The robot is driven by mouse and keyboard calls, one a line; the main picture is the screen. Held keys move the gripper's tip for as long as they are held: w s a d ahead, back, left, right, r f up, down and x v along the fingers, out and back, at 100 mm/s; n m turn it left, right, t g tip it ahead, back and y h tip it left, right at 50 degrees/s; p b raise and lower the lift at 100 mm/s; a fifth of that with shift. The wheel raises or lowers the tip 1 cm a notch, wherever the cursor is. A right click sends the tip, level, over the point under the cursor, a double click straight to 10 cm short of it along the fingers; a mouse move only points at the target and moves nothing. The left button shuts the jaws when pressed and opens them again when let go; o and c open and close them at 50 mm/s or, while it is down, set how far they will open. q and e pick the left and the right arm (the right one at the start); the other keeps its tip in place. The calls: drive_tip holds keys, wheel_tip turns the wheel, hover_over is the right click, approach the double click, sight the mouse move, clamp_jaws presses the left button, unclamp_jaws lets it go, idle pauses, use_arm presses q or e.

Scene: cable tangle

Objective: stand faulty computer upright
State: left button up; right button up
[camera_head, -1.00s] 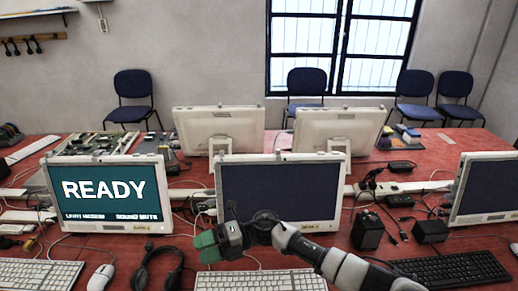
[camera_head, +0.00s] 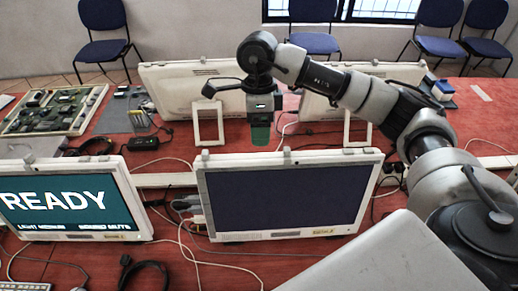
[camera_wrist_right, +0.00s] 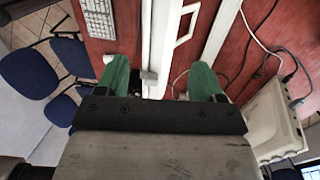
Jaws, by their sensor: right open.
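A computer with a dark, blank screen (camera_head: 285,195) stands upright on the red table in the middle of the head view. To its left, another computer shows a teal READY screen (camera_head: 70,205), also upright. My right gripper (camera_head: 260,132) points down, just above and behind the top edge of the dark-screened computer. Its green fingertips are apart and empty in the right wrist view (camera_wrist_right: 160,80), and I cannot tell whether they touch anything. My left gripper is not in view.
Two white computers, seen from behind, stand further back, left (camera_head: 185,90) and right (camera_head: 325,105). A circuit-board tray (camera_head: 50,112) lies at the back left. Cables (camera_head: 190,235) run over the table around the dark-screened computer. Blue chairs (camera_head: 100,18) stand behind the table.

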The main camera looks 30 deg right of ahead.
sight(260, 156)
drive_tip(key=x, duration=0.2)
drive_tip(key=p+x, duration=0.1)
drive_tip(key=x, duration=0.1)
drive_tip(key=shift+s+a+f+p, duration=0.15)
drive_tip(key=shift+s+a+p, duration=0.15)
drive_tip(key=shift+s, duration=0.15)
drive_tip(key=x, duration=0.2)
drive_tip(key=p+x, duration=0.1)
drive_tip(key=x, duration=0.2)
drive_tip(key=shift+w+d, duration=0.2)
drive_tip(key=shift+s+a+f, duration=0.1)
drive_tip(key=shift+f, duration=0.25)
